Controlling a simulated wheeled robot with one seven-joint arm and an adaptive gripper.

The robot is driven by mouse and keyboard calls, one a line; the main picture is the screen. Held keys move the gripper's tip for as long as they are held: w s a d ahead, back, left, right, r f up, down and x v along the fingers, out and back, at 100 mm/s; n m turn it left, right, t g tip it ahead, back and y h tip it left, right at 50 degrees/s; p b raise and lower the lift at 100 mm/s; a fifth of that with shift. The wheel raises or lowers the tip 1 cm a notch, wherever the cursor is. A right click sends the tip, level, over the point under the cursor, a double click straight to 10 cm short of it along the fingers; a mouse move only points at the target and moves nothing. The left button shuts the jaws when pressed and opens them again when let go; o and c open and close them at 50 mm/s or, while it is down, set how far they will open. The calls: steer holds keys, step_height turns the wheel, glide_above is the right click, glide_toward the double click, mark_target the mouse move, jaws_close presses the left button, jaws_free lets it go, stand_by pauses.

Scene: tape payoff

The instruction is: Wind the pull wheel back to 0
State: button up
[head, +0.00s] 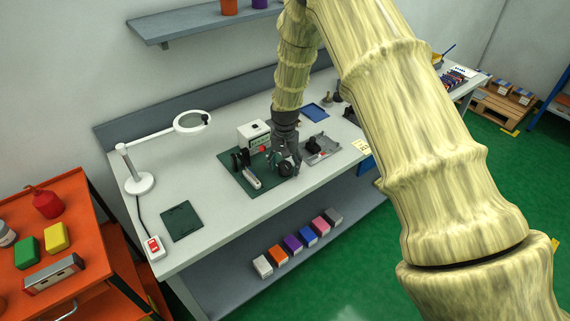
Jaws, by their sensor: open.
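The tape payoff device stands on a dark green mat (246,182) on the bench. A dark round wheel (284,170), which looks like the pull wheel, sits at the right part of this device. Its scale and the 0 mark are too small to read. My gripper (288,169) points down over the wheel, open, with its fingers close around or beside it. I cannot tell whether they touch it. My gripper hides part of the wheel.
A white box (254,134) stands behind the mat, and a grey tray (322,150) with a black part lies to the right. A magnifier lamp (140,183) stands at the left. Bare bench (215,225) lies in front.

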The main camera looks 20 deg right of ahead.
steer(key=c, duration=1)
steer(key=shift+c, duration=0.2)
